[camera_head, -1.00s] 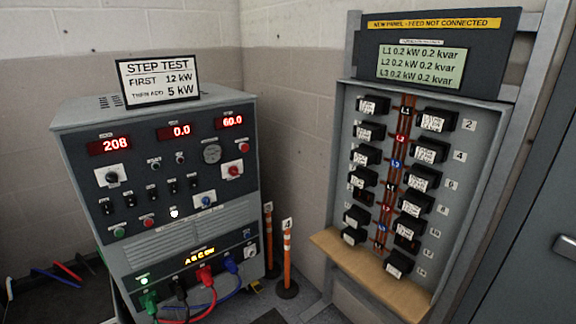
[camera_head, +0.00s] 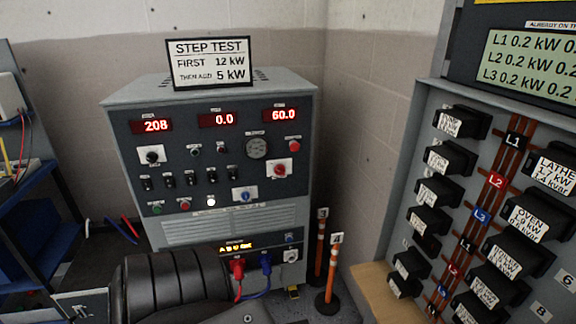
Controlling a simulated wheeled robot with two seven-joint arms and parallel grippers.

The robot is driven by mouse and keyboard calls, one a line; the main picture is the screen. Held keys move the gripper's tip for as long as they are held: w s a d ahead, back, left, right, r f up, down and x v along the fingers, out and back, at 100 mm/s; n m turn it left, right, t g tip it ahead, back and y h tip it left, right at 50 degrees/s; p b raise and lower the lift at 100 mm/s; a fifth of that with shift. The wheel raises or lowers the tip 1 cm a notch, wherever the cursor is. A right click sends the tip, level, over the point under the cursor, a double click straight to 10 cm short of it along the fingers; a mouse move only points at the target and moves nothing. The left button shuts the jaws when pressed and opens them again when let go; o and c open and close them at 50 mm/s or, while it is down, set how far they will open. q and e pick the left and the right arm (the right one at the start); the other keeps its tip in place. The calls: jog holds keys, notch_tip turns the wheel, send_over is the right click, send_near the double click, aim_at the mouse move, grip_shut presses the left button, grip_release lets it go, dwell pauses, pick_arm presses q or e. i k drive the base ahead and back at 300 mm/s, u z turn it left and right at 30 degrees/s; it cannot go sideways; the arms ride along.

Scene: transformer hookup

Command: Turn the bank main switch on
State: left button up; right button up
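The grey load bank cabinet (camera_head: 290,105) stands left of centre in the head view, its dark front panel facing me. The panel carries a black rotary knob on a white plate (camera_head: 151,155), a red rotary knob on a white plate (camera_head: 280,170) and a blue rotary knob (camera_head: 245,194). Their labels are too small to read, so I cannot tell which is the main switch. The red displays read 208, 0.0 and 60.0. A white lamp (camera_head: 211,201) is lit. Neither gripper shows; a dark arm link of mine covers the cabinet's lower left.
A step test sign (camera_head: 210,64) stands on the cabinet. The breaker panel (camera_head: 405,150) fills the right side, with a wooden ledge (camera_head: 385,297) below. Orange posts (camera_head: 332,272) stand between them. A blue shelf (camera_head: 50,185) is at the left. Red and blue cables hang from the cabinet's lower front.

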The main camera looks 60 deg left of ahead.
aim_at(280, 169)
jog(key=u, duration=0.55)
jog(key=i, duration=0.95)
jog(key=u, duration=0.65)
